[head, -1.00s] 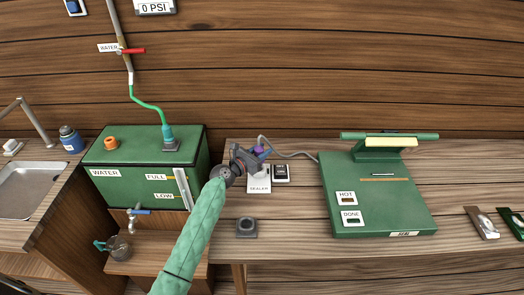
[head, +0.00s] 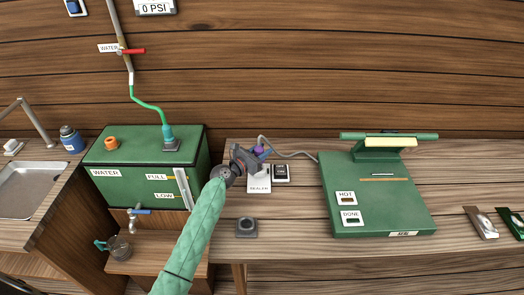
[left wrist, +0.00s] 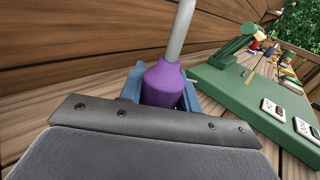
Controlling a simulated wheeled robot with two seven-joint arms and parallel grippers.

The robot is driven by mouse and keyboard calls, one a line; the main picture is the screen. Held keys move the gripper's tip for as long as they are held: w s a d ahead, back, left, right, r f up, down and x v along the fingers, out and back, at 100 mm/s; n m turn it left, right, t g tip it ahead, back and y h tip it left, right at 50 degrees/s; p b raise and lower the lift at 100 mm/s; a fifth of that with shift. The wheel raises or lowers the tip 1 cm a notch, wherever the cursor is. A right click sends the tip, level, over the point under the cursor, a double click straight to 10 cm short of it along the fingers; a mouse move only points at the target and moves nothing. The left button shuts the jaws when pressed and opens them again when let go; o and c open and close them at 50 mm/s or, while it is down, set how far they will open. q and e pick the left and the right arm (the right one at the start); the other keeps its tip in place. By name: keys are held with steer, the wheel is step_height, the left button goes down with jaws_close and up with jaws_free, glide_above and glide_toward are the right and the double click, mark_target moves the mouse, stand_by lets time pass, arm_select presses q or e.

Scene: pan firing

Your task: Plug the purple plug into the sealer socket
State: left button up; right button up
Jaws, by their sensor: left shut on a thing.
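The purple plug (head: 258,150) is at the tip of my left gripper (head: 259,153), which is shut on it. In the left wrist view the plug (left wrist: 165,84) sits between the blue fingers, with its grey cord running up from it. The white plate labelled SEALER (head: 259,180) lies on the bench just below the gripper. Its socket opening is hidden behind the gripper, so I cannot tell whether the plug is in it. The green sealer (head: 380,190) stands to the right, joined to the plug by the cord (head: 292,154). My right gripper is not in view.
A small dark switch on a plate (head: 281,173) is right beside the SEALER plate. The green water tank (head: 140,165) stands to the left. Silver and green packets (head: 482,222) lie far right.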

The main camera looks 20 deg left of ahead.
arm_select(q)
steer(key=shift+p, duration=0.4)
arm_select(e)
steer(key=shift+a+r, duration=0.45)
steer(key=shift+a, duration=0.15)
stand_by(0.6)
